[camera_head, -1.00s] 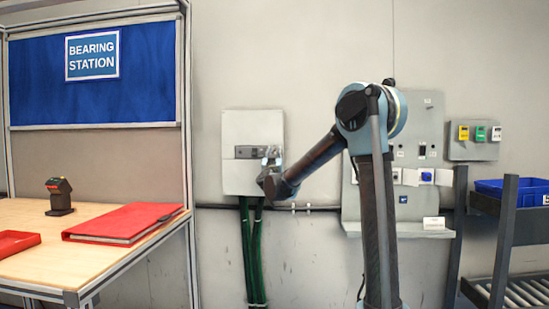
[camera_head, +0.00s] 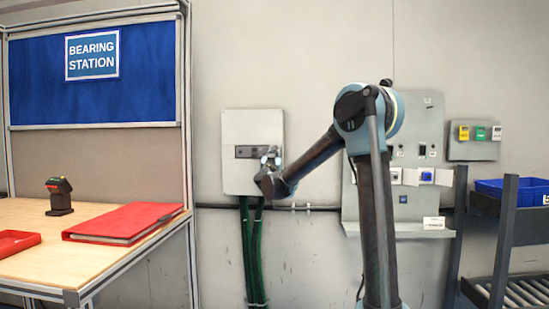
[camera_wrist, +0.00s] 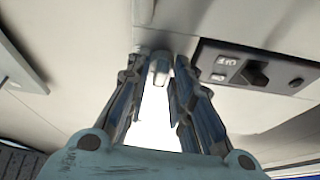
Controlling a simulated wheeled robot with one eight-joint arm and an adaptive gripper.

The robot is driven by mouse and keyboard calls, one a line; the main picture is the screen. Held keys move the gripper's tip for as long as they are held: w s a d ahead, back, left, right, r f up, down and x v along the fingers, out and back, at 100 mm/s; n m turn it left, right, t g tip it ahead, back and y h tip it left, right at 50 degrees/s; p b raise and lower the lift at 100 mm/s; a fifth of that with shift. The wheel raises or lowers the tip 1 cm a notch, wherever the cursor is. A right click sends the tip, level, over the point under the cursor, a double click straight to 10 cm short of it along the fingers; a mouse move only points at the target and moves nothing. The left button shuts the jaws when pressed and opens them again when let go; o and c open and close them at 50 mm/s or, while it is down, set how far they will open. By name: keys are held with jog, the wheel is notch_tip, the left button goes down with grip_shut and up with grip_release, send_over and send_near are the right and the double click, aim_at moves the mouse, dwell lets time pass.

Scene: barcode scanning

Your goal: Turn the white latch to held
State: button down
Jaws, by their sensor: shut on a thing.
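The white latch (camera_wrist: 159,66) shows in the wrist view as a small pale piece between my fingertips. My gripper (camera_wrist: 160,78) is shut on it, with one finger on each side. In the head view my gripper (camera_head: 271,155) is at the front of the grey wall box (camera_head: 236,180), at its right side. The latch itself cannot be made out there, and its exact angle is hard to tell.
A dark panel strip (camera_wrist: 255,70) with labels and a black switch lies right of my fingers in the wrist view. Green cables (camera_head: 250,260) hang below the box. A grey control board (camera_head: 420,115) is to the right, and a workbench (camera_head: 110,265) is at left.

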jog(key=m+h, duration=0.1)
jog(key=m, duration=0.2)
jog(key=m+h, duration=0.2)
jog(key=m, duration=0.1)
jog(key=shift+g, duration=0.4)
jog(key=m+g+h, duration=0.1)
jog(key=m, duration=0.2)
jog(key=m+g+h, duration=0.1)
jog(key=m, duration=0.3)
jog(key=m+g+h, duration=0.1)
jog(key=m, duration=0.3)
jog(key=shift+d+g, duration=0.1)
jog(key=shift+g, duration=0.3)
jog(key=shift+m+g, duration=0.7)
jog(key=shift+m, duration=1.2)
jog(key=shift+f, duration=0.1)
jog(key=c, duration=1.7)
grip_release()
